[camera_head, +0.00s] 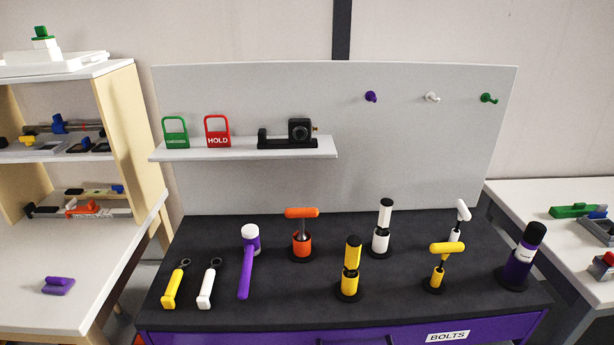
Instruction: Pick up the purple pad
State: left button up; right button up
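A small purple block with a raised ridge on top, which looks like the purple pad (58,286), lies on the white table (30,318) at the lower left. It sits alone near the table's front part, left of the black-topped bench. Nothing is touching it from above. Neither of my grippers shows in the head view.
A wooden shelf unit (122,120) with loose parts stands behind the pad. The black bench (330,318) holds several tools, including a purple-handled mallet (245,275). Another white table (510,195) is at the right. A gap separates the left table and bench.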

aim_at(58, 286)
jog(key=u, duration=1.65)
jog(key=j, duration=0.2)
